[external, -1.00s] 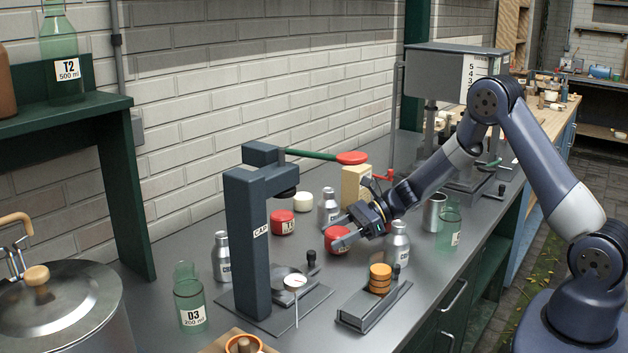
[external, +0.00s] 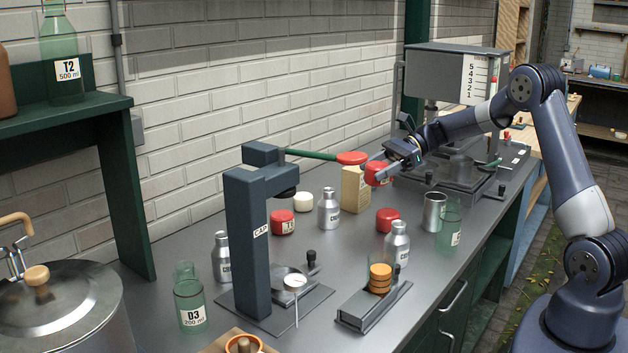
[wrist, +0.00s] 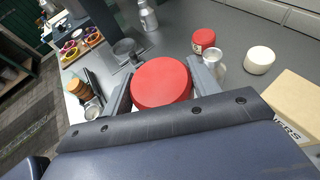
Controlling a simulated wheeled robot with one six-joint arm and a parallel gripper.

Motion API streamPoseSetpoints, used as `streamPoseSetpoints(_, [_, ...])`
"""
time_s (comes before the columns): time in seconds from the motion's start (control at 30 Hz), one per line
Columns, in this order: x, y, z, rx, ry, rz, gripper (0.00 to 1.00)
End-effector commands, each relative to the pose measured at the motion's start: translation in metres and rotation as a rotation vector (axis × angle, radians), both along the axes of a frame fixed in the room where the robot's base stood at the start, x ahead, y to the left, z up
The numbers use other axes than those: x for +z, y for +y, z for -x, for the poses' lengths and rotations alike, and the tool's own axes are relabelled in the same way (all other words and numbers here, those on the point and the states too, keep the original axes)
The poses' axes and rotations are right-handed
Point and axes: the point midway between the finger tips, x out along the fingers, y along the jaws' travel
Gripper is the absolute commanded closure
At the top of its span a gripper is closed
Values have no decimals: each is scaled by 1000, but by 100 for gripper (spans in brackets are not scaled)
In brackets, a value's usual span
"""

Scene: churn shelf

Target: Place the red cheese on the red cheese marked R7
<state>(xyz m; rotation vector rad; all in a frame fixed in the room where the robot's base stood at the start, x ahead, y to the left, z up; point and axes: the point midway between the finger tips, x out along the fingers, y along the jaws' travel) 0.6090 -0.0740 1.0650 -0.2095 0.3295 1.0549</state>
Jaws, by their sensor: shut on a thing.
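My gripper (external: 385,170) is shut on a red cheese (external: 376,175), a round drum held in the air near the cream carton. In the wrist view this cheese (wrist: 161,84) fills the space between the fingers. A second red cheese (external: 387,219) stands on the counter below my gripper, behind a metal bottle; no mark on it is readable. A third red cheese (external: 283,222) with a pale label stands further left; its label is too small to read surely. It also shows in the wrist view (wrist: 203,40). I cannot tell which one is R7.
A cream carton (external: 354,189), metal bottles (external: 329,209) (external: 397,245) and a white cheese (external: 303,200) stand around. The press (external: 252,240) has a red-ended lever (external: 351,158) close to the held cheese. A metal cup (external: 434,212) and green bottle (external: 449,228) stand to the right.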

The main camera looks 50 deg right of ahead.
Motion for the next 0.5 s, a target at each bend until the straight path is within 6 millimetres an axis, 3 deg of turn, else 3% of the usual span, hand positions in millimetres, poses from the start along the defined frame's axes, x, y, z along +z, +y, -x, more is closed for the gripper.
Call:
streamPoseSetpoints(0.1, [6, -28, 11, 16, 9, 8, 70])
streamPoseSetpoints(0.23, [2, -40, 17, 28, 21, 11, 70])
streamPoseSetpoints(0.5, [-44, -41, 19, 31, 23, 10, 70])
